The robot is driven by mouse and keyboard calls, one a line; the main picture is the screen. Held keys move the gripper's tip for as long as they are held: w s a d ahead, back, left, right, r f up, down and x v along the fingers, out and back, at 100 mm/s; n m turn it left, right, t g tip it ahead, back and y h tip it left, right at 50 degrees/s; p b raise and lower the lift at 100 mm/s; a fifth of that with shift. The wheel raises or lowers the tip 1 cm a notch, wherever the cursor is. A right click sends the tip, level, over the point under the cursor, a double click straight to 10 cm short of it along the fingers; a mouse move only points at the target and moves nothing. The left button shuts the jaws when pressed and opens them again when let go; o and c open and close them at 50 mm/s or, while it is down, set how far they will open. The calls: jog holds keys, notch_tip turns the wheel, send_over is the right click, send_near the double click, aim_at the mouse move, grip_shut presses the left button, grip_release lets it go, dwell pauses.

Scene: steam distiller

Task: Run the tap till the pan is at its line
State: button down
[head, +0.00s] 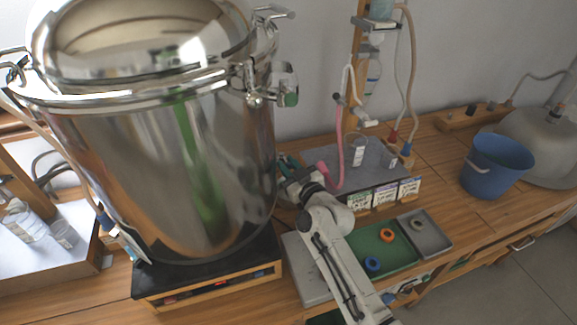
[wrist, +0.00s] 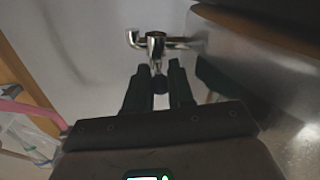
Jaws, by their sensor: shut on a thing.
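A large polished steel pan (head: 170,150) with a domed lid (head: 150,35) stands at the left in the head view. A green streak shows on its wall; I cannot tell whether it is a mark or a reflection. No level line can be made out, and the inside is hidden. My gripper (head: 284,164) is beside the pan's lower right side. In the wrist view my gripper (wrist: 158,75) is shut on a small dark knob (wrist: 160,86) below a chrome tap (wrist: 156,42). The tap joins the steel wall at the right. No water flow can be seen.
The pan rests on a black-topped stand (head: 210,270). To the right are a grey mat (head: 372,160) with glassware and a pink hose (head: 340,150), a green tray (head: 400,250) with coloured rings, and a blue bucket (head: 495,165). The bench is clear before the bucket.

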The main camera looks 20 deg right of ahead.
jog(key=b, duration=0.3)
jog(key=shift+d+f+y, duration=0.15)
jog(key=shift+f+y, duration=0.15)
jog(key=b, duration=0.3)
jog(key=n+y+b, duration=0.1)
jog(key=b, duration=0.2)
jog(key=shift+d+f+y, duration=0.15)
jog(key=shift+d+y, duration=0.05)
jog(key=shift+y, duration=0.1)
jog(key=n+g+y+b, duration=0.1)
jog(key=y+b, duration=0.1)
jog(key=b, duration=0.4)
jog(key=d+n+g+y+b, duration=0.1)
jog(key=n+y+b, duration=0.1)
jog(key=b, duration=0.4)
jog(key=w+n+g+y+b, duration=0.1)
jog(key=n+g+y+b, duration=0.1)
jog(key=b, duration=0.4)
jog(key=shift+d+r+b, duration=0.3)
jog(key=shift+d, duration=0.1)
jog(key=shift+d+r+n+g+y+b, duration=0.15)
jog(key=shift+n+g+y+b, duration=0.25)
jog(key=shift+y+b, duration=0.25)
jog(key=c, duration=1.3)
grip_release()
jog(key=v, duration=1)
jog(key=shift+s+d+p, duration=0.2)
jog(key=shift+s+p, duration=0.1)
jog(key=shift+p, duration=0.1)
